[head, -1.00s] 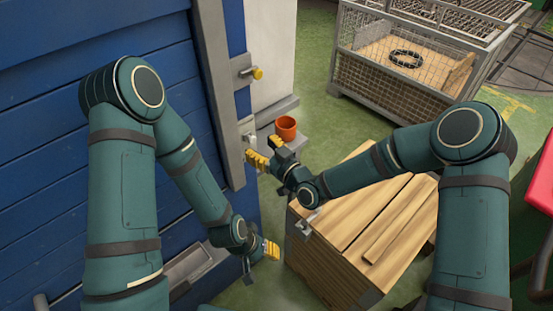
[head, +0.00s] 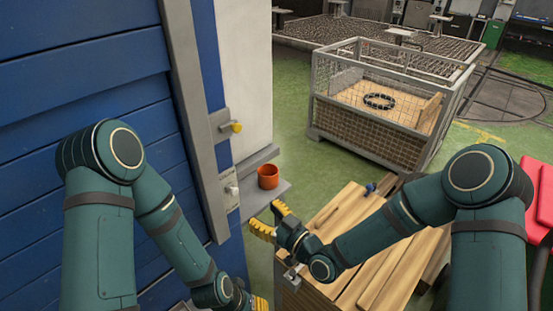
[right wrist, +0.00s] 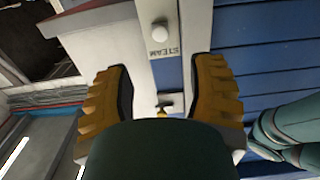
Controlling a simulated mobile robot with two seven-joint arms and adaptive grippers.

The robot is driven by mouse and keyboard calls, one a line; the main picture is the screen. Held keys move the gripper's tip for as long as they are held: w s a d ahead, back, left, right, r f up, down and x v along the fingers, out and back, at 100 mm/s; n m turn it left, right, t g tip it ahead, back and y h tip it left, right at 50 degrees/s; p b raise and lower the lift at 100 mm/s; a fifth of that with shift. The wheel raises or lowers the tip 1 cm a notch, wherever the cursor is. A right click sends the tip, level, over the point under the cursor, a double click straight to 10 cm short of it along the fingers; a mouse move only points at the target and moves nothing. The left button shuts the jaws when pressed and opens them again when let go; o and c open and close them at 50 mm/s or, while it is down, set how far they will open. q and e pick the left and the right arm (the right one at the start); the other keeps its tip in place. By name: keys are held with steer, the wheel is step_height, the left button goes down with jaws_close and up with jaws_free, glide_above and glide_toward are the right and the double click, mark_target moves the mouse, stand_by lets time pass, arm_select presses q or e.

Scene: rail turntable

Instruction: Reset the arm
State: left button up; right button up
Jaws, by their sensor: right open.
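My right gripper (head: 270,221) is open and empty in the head view, above the near left corner of the wooden crate and in front of the shelf. Its two yellow fingers stand wide apart in the right wrist view (right wrist: 160,95), with nothing between them. Beyond them, that view shows a pale post with a white knob (right wrist: 160,31) and the label STEAM. My left gripper (head: 260,303) shows only partly at the bottom edge of the head view, and its jaws cannot be judged. My left arm hangs bent beside the blue plank wall.
A wooden crate (head: 372,262) stands below my right arm. An orange pot (head: 268,177) sits on a grey shelf (head: 250,207) by the wall. A yellow knob (head: 236,127) sticks out of the post. A mesh cage (head: 372,132) stands behind on open green floor.

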steer(key=shift+f, duration=0.1)
steer(key=s+d+f+m+g+h, duration=0.35)
steer(key=d+f+m+h, duration=0.35)
steer(key=f, duration=0.5)
steer(key=s+d+f+m+g+h, duration=0.3)
steer(key=s+d+f+m+g, duration=0.2)
steer(key=s+d, duration=0.5)
steer(key=s+f, duration=0.2)
steer(key=s, duration=0.1)
steer(key=shift+d+g, duration=0.35)
steer(key=shift+f, duration=0.1)
steer(key=shift+c, duration=0.9)
